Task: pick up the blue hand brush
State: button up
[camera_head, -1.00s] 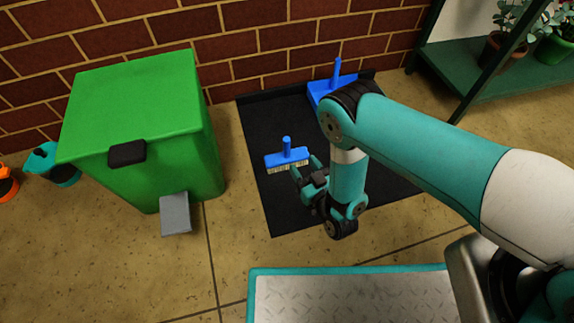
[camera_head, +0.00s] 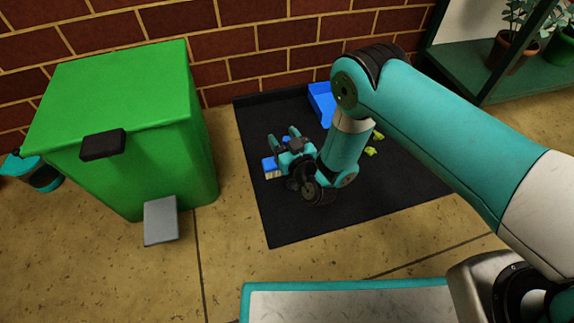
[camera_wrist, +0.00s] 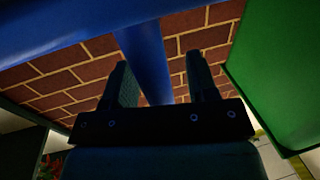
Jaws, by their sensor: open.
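The blue hand brush stands on the black mat with its bristles down. In the head view its blue block (camera_head: 268,163) and pale bristles show at the left of my gripper; the rest is hidden behind the gripper. My gripper (camera_head: 283,136) is open and low over the mat at the brush. In the wrist view the brush's blue handle (camera_wrist: 146,50) runs between the two spread fingers of my gripper (camera_wrist: 162,82), with a gap to each finger. The blue block (camera_wrist: 70,22) fills the upper left there.
A blue dustpan (camera_head: 320,103) lies at the mat's back, partly behind my arm. Yellow-green scraps (camera_head: 372,150) lie on the black mat (camera_head: 300,228). A green pedal bin (camera_head: 165,150) stands close on the left. A brick wall (camera_head: 240,55) is behind; a plant shelf (camera_head: 470,68) is at right.

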grip_shut()
